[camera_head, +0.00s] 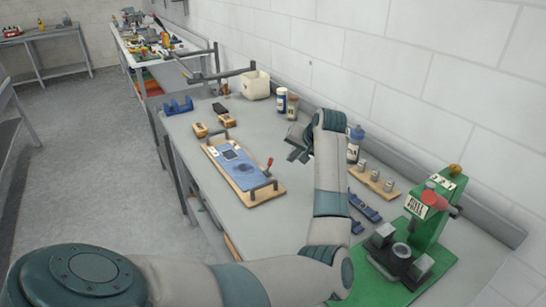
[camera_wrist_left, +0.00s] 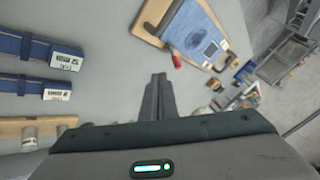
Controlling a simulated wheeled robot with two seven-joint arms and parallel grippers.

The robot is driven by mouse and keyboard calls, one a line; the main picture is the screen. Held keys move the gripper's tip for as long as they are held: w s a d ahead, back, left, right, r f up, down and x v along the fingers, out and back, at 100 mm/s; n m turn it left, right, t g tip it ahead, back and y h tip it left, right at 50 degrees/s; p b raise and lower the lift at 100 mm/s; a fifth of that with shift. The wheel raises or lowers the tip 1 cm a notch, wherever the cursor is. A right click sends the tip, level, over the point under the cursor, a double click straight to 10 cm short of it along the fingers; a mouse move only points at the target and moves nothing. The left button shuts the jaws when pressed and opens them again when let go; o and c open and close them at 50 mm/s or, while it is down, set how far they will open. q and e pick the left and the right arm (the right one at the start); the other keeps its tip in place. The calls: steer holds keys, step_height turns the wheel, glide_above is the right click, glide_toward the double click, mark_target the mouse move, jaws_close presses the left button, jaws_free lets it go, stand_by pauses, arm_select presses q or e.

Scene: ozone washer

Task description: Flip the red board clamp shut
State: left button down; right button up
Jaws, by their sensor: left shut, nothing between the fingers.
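The blue board (camera_head: 238,166) lies on a wooden base (camera_head: 264,194) on the bench, with a dark bar at each end. The red clamp handle (camera_head: 269,163) stands up at the base's near right corner. In the left wrist view the red handle (camera_wrist_left: 176,61) sticks out from the base's edge, just beyond my fingertips. My left gripper (camera_head: 294,154) is shut and empty, above the bench to the right of the handle and apart from it. The closed fingers also show in the left wrist view (camera_wrist_left: 158,82). My right gripper is out of view.
A green press (camera_head: 432,220) stands at the right. A wooden strip with metal weights (camera_head: 374,179) and blue bars (camera_head: 364,207) lie between it and the board. Bottles (camera_head: 282,100) and a white bin (camera_head: 256,85) stand by the wall.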

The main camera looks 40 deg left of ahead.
mark_target(270, 162)
arm_select(q)
steer(key=shift+w+d+r+h, duration=0.1)
steer(key=shift+d+r+h, duration=0.1)
steer(key=shift+d, duration=0.35)
steer(key=shift+w+d+r+h, duration=0.1)
steer(key=shift+d+r, duration=0.1)
steer(key=shift+d, duration=0.35)
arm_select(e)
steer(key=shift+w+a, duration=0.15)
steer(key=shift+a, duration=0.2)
